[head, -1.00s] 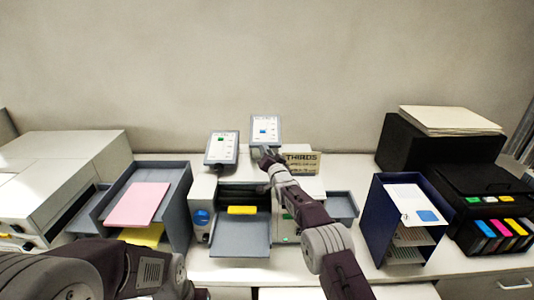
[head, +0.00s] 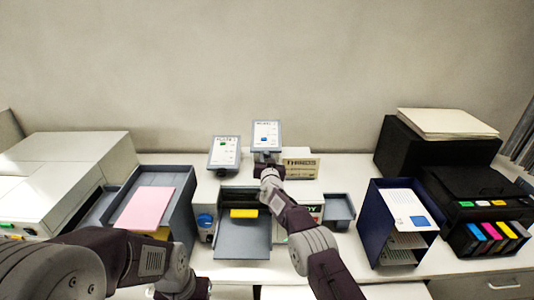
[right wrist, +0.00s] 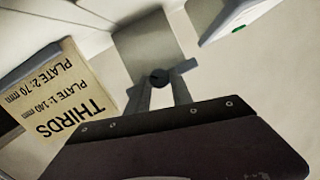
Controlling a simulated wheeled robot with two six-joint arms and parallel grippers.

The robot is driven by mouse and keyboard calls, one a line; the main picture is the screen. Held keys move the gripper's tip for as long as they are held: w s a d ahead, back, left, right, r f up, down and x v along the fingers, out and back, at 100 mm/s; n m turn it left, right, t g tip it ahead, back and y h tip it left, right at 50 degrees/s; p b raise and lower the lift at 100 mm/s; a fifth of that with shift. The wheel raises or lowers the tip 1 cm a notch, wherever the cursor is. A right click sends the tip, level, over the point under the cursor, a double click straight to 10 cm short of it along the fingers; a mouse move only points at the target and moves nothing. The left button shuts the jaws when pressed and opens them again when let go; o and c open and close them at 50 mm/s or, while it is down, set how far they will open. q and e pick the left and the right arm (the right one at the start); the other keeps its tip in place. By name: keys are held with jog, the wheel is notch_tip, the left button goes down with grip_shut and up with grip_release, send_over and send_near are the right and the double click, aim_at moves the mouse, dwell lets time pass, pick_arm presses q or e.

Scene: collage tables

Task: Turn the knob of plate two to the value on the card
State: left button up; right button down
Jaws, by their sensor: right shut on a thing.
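My right gripper (head: 268,163) reaches to just below the right tilted screen (head: 266,133) at the back of the folding machine. In the right wrist view the fingers (right wrist: 160,85) are shut on a small dark round knob (right wrist: 159,76) in front of a grey plate (right wrist: 143,42). The card (head: 299,166) stands right of the gripper. In the right wrist view the card (right wrist: 68,98) appears upside down, reading THIRDS, PLATE 1: 140 mm, PLATE 2: 70 mm. The screens' small text and the knob's value are too small to read.
A second screen (head: 224,152) stands close left of the right one. The machine's grey tray (head: 243,238) holds a yellow item. A paper tray with a pink sheet (head: 144,208) is left. A blue rack (head: 372,220) and black printer (head: 480,190) stand right.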

jog(key=c, duration=1.1)
grip_release()
jog(key=shift+s+f+b, duration=0.1)
jog(key=shift+s+b, duration=0.35)
jog(key=shift+b, duration=0.2)
jog(key=shift+s+d+b, duration=0.1)
jog(key=shift+s+b, duration=0.5)
jog(key=shift+s, duration=0.15)
jog(key=s+b, duration=0.1)
jog(key=s, duration=0.1)
jog(key=s+b, duration=0.1)
jog(key=s, duration=0.1)
jog(key=s+r+b, duration=0.1)
jog(key=s+b, duration=0.1)
jog(key=shift+s+d, duration=0.3)
jog(key=shift+s, duration=0.05)
